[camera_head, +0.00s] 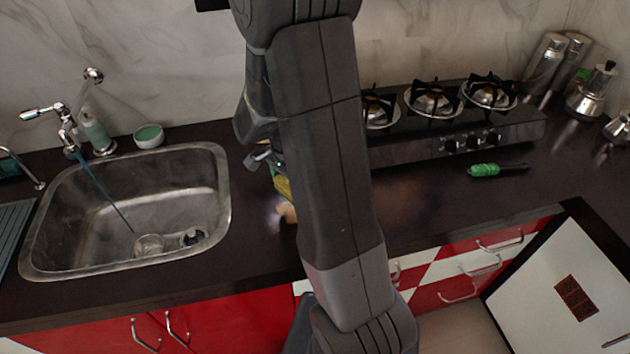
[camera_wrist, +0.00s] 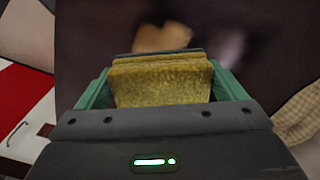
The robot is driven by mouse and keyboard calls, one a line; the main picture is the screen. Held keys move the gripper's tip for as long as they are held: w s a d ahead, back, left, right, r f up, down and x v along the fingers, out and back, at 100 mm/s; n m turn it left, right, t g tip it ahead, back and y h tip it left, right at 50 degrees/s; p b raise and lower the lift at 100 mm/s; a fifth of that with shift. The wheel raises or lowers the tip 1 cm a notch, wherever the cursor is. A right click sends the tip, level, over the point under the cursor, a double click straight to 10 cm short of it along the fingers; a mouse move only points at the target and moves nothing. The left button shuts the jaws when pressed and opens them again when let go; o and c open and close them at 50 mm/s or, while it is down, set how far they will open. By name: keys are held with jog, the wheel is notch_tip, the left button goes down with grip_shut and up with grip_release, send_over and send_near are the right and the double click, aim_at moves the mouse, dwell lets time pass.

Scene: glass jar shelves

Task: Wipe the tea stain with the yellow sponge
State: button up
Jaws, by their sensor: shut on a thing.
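The yellow sponge (camera_wrist: 162,86) is held between the two green-sided fingers of my gripper (camera_wrist: 160,75), which is shut on it. In the head view a small yellow part of the sponge (camera_head: 282,187) shows at the left edge of my arm, over the dark counter. A tan-brown patch, likely the tea stain (camera_wrist: 161,38), lies on the counter just beyond the sponge in the wrist view. It also shows in the head view (camera_head: 287,212), just below the sponge and partly hidden by my arm. I cannot tell whether the sponge touches the counter.
A steel sink (camera_head: 60,215) with a tap is at the left. A checkered cloth (camera_wrist: 300,118) shows at the right of the wrist view. Bare counter (camera_head: 420,205) lies right of my arm.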

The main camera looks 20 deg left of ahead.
jog(key=shift+s+a, duration=0.1)
jog(key=shift+s, duration=0.05)
dwell(0.4)
notch_tip(320, 180, down, 5)
jog(key=b, duration=0.4)
jog(key=shift+f+b, duration=0.1)
jog(key=shift+b, duration=0.2)
dwell(0.7)
jog(key=shift+w+a+p, duration=0.2)
jog(key=shift+w+a, duration=0.7)
jog(key=shift+w, duration=0.3)
jog(key=shift+w+a+p, duration=0.15)
jog(key=shift+w+a, duration=0.75)
jog(key=shift+w, duration=0.3)
jog(key=shift+f+b, duration=0.7)
jog(key=shift+f, duration=0.15)
jog(key=shift+s+d+b, duration=0.2)
jog(key=shift+s+d, duration=0.35)
jog(key=shift+s, duration=0.35)
jog(key=shift+s+d+b, duration=0.25)
jog(key=shift+s+d, duration=0.25)
jog(key=shift+s, duration=0.4)
jog(key=shift+s+d+b, duration=0.2)
jog(key=shift+s+d, duration=0.35)
jog(key=shift+s, duration=0.35)
